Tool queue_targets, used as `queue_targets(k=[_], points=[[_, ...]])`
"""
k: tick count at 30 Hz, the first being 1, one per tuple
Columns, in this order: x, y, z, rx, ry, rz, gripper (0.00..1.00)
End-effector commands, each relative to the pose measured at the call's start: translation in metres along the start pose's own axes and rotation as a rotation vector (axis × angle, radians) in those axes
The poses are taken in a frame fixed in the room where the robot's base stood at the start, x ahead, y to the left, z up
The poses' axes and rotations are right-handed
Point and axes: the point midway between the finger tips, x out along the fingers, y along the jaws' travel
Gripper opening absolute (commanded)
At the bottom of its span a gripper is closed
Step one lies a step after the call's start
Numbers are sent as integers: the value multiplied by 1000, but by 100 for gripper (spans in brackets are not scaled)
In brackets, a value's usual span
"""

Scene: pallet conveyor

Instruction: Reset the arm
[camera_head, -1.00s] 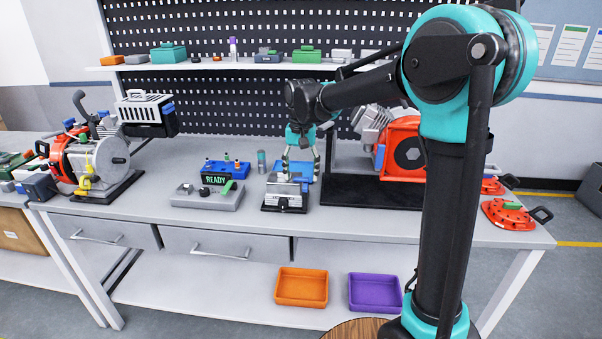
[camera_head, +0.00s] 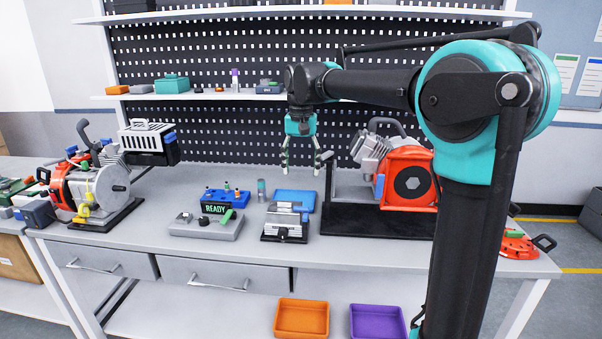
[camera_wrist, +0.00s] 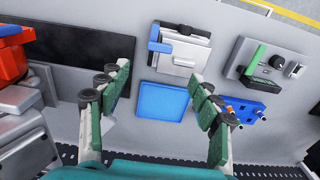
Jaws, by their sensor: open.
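My gripper (camera_head: 301,160) hangs at the end of my raised arm, pointing down above the back of the workbench (camera_head: 350,255). Its fingers are apart with nothing between them. In the wrist view, my gripper (camera_wrist: 160,95) is open, with a flat blue tray (camera_wrist: 162,102) showing beyond the gap between its fingers. That blue tray also lies on the bench in the head view (camera_head: 294,200), below and apart from the fingertips.
A grey clamp fixture (camera_head: 286,226) and a blue READY box (camera_head: 222,201) stand on the bench. A red machine (camera_head: 408,180) is to the right, another engine (camera_head: 92,180) to the left. A shelf (camera_head: 200,97) runs behind. Orange (camera_head: 302,318) and purple (camera_head: 377,322) bins sit below.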

Motion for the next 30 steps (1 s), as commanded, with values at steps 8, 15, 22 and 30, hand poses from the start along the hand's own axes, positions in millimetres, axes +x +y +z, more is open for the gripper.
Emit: queue_targets(k=[8, 15, 22, 30], points=[[4, 6, 0, 1, 5, -3, 64], [75, 90, 23, -3, 91, -38, 64], [176, 191, 95, -20, 229, -50, 64], [255, 251, 180, -39, 342, -24, 64]])
